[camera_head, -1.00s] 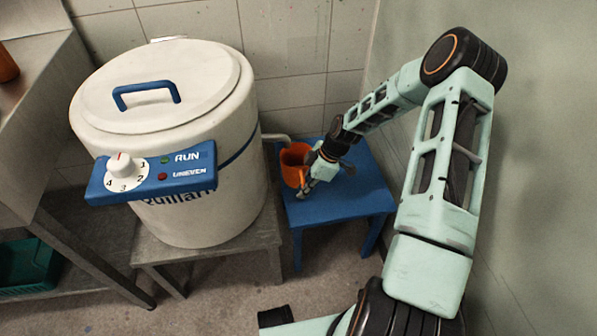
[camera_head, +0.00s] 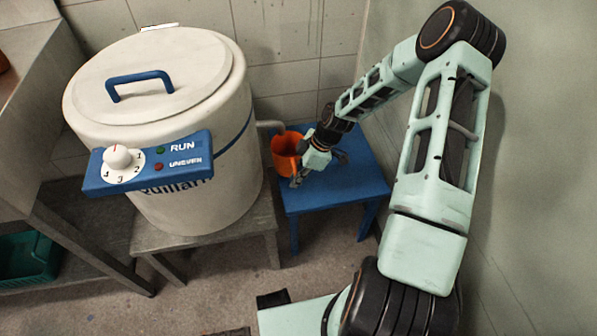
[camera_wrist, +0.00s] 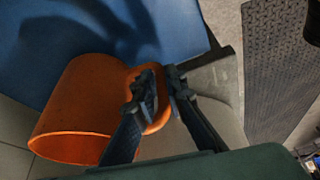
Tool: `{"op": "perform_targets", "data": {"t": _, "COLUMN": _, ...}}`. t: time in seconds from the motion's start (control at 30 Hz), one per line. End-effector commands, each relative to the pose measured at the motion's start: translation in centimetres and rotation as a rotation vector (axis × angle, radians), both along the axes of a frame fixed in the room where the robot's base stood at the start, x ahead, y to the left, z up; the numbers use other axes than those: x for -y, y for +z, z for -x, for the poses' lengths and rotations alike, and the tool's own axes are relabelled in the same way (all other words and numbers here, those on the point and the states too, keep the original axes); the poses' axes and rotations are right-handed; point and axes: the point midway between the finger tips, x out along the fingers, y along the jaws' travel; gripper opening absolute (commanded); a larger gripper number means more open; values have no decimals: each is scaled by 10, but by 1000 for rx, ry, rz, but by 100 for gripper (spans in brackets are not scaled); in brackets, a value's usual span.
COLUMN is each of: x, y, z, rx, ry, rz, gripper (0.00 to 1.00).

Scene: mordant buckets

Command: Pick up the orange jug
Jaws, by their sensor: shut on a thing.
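The orange jug (camera_head: 284,155) is at the left back part of the blue table (camera_head: 345,188), beside the big white pot. My gripper (camera_head: 299,180) reaches it from the right. In the wrist view the jug (camera_wrist: 80,110) has its open mouth toward the lower left. My gripper (camera_wrist: 165,90) has its two dark fingers at the jug's handle, shut on it. The fingers hide part of the handle. I cannot tell whether the jug's base touches the table.
The white pot (camera_head: 205,115), with a blue lid handle and a blue control panel (camera_head: 150,163), stands on a low metal stand (camera_head: 240,235). A pipe (camera_head: 270,124) from it ends near the jug. Walls close in behind and right. A teal crate (camera_head: 30,258) sits at left.

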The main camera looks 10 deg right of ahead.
Motion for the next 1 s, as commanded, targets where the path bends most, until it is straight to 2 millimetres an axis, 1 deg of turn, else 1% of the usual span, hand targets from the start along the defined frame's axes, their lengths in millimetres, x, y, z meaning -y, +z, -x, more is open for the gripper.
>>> {"op": "perform_targets", "data": {"t": 0.03, "x": -4, "y": 2, "z": 6, "rx": -1, "ry": 1, "rz": 0, "gripper": 0}}
{"op": "perform_targets", "data": {"t": 1.0, "x": -76, "y": 0, "z": 124, "rx": 0, "ry": 4, "rz": 1, "gripper": 0}}
